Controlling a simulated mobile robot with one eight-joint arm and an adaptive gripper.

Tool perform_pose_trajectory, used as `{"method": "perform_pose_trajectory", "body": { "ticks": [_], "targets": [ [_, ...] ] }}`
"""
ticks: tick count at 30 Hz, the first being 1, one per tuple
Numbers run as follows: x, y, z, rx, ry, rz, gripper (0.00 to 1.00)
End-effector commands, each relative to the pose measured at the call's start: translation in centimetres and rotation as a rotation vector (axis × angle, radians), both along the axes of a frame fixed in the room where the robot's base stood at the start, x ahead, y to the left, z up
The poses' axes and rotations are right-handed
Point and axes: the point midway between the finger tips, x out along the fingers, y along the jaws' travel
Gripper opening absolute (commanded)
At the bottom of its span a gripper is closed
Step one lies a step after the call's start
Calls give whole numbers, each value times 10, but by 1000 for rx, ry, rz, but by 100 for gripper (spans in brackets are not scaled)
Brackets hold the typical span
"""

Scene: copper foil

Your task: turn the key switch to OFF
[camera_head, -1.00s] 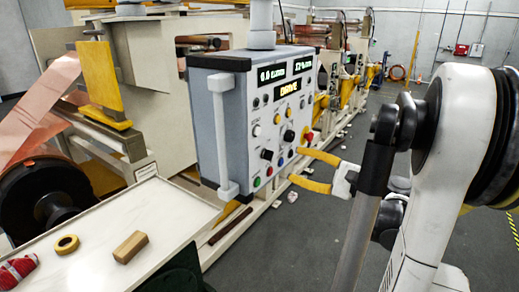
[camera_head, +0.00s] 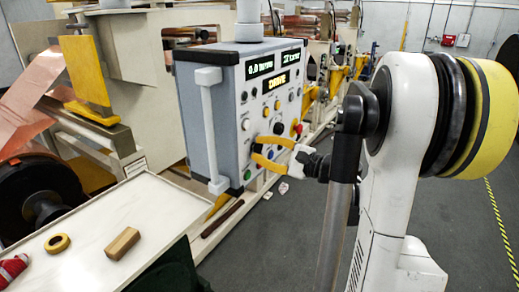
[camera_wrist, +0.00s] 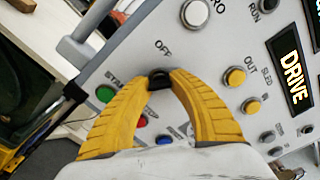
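The key switch (camera_wrist: 160,79) is a small black knob beside the printed word OFF on the white control panel. In the wrist view it sits between the tips of my gripper's yellow fingers (camera_wrist: 160,75). The tips are close at both sides of it; whether they press on it I cannot tell. The fingers partly cover the knob, so its turn angle is unclear. In the head view my gripper (camera_head: 256,148) reaches the lower part of the panel face from the right. The grey control box (camera_head: 211,130) carries the panel, and its display (camera_head: 284,80) reads DRIVE.
Near the switch are a green button (camera_wrist: 105,93), a red button (camera_wrist: 140,121) and a yellow button (camera_wrist: 235,77). A handle (camera_head: 210,125) stands on the box's left side.

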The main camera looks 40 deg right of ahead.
Motion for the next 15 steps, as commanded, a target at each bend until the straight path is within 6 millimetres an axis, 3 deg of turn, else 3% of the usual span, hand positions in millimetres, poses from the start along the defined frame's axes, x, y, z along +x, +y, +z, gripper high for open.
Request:
{"method": "perform_pose_trajectory", "body": {
  "ticks": [15],
  "targets": [
    [0, -1, -1, -31, -9, -1, 0]
  ]
}}
